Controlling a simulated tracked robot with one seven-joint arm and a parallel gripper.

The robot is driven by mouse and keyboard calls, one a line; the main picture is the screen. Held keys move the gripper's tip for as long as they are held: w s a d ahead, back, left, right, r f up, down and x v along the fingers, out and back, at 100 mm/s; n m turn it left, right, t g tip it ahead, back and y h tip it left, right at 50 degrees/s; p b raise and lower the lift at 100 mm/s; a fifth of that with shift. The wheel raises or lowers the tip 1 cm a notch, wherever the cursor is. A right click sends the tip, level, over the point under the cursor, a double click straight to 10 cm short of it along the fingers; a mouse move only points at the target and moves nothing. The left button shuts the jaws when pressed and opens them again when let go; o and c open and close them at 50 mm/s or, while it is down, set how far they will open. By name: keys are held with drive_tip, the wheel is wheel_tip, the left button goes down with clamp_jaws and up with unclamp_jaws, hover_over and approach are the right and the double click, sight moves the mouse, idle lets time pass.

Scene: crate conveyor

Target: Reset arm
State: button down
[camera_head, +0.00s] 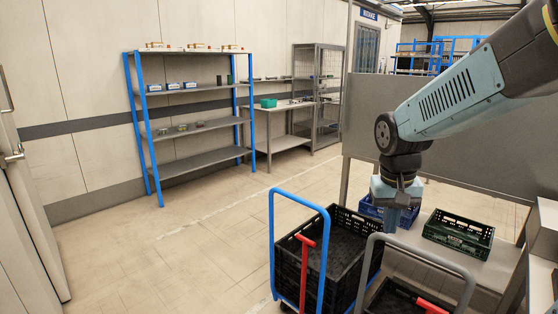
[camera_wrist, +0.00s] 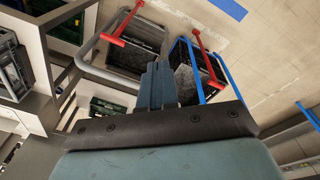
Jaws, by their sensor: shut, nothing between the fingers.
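My arm reaches in from the upper right of the head view. My gripper (camera_head: 391,222) hangs pointing down at its end, in front of a blue crate and just right of a black crate (camera_head: 345,232). In the wrist view my gripper (camera_wrist: 158,70) shows its fingers pressed together, with nothing held between them. The black crate stands on a cart with a blue handle (camera_head: 272,235) and a red lever (camera_head: 305,262). A second cart with a grey handle (camera_head: 440,262) stands in front, holding another black crate (camera_head: 395,300).
A green crate (camera_head: 458,225) and the partly hidden blue crate (camera_head: 369,208) rest on a grey bench (camera_head: 478,268) before a grey panel (camera_head: 372,115). A blue-posted shelf (camera_head: 205,155) stands along the far wall. The floor (camera_head: 180,260) at left is clear.

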drive_tip(key=s+r+n+t+y, duration=0.1)
drive_tip(key=s+r+t, duration=0.3)
drive_tip(key=s+r, duration=0.4)
drive_tip(key=shift+s+a+t, duration=0.3)
drive_tip(key=shift+s+a, duration=0.15)
drive_tip(key=shift+s, duration=0.85)
drive_tip(key=shift+r, duration=0.1)
